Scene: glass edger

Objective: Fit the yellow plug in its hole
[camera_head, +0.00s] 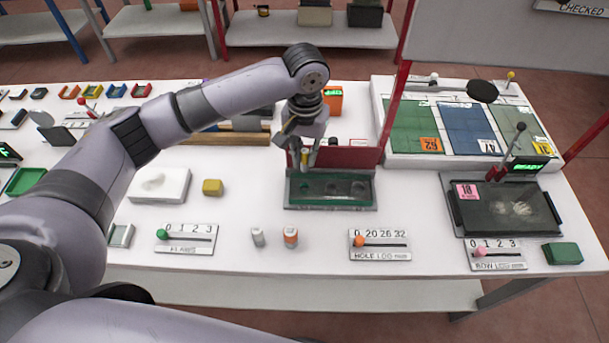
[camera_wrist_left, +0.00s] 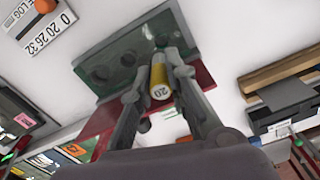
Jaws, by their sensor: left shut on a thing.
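My left gripper (camera_head: 305,166) is shut on the yellow plug (camera_head: 304,155), over the left part of the green hole block (camera_head: 330,204). In the left wrist view the yellow plug (camera_wrist_left: 159,74) sits between the two fingers (camera_wrist_left: 160,72), its white end marked 20 facing the camera. Its far end points at the green block (camera_wrist_left: 105,38), near one end of the row of round holes. I cannot tell whether that end is above the hole or inside it. Two holes show free beside it, at the right in the head view. My right gripper is not in view.
A red panel (camera_head: 348,157) stands behind the block. A white plug (camera_head: 258,237) and an orange-banded plug (camera_head: 290,237) stand in front.

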